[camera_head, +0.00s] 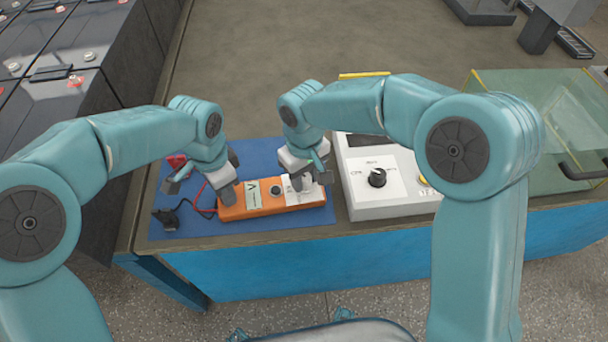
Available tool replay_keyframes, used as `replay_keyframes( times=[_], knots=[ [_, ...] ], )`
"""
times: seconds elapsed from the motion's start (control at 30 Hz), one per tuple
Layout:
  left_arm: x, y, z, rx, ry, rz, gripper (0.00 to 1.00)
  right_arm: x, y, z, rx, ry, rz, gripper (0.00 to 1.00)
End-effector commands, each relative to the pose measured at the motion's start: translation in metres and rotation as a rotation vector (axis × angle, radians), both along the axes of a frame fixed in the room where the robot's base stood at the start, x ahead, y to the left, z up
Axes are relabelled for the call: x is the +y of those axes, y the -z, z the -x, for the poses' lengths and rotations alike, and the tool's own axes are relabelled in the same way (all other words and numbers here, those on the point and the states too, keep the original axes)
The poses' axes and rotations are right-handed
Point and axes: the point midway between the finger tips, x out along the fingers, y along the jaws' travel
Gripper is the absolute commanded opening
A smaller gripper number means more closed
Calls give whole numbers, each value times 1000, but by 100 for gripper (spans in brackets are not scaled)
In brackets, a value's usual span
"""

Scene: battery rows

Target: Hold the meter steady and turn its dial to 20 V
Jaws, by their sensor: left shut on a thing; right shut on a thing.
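An orange meter (262,211) lies flat on a blue mat (272,226) on the bench. Its pale display marked V faces up near its left half, with a small dark round part (275,190) beside it. My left gripper (203,193) is shut at the meter's left end, seemingly on the meter body. My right gripper (304,180) is shut over the white panel (297,191) at the meter's right half, where the dial seems to be. The dial is hidden by the fingers, so its setting cannot be read.
Red and black leads with a black clip (166,218) lie left of the meter. A grey box with a black knob (377,178) stands close to its right. A glass case (545,125) is further right. Battery rows (60,70) are at the left.

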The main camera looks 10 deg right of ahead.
Motion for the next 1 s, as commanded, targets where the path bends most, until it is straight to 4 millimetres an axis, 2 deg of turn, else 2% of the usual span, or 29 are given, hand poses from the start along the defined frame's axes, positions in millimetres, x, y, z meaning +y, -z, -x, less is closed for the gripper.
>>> replay_keyframes(
  times=[0.3,0.8,0.83,0.9,1.0],
  knots=[
    [0,0,0,1,1,0,0,0,0,-1,-2,101,-1,3],
    [0,0,0,1,1,0,0,0,0,-1,-2,117,-1,3],
    [0,0,0,1,1,0,0,0,0,-1,-2,117,-1,40],
    [0,0,0,1,1,0,0,0,0,-1,-2,116,-1,59],
    [0,0,0,1,1,0,0,0,0,0,-2,116,0,59]
  ],
)
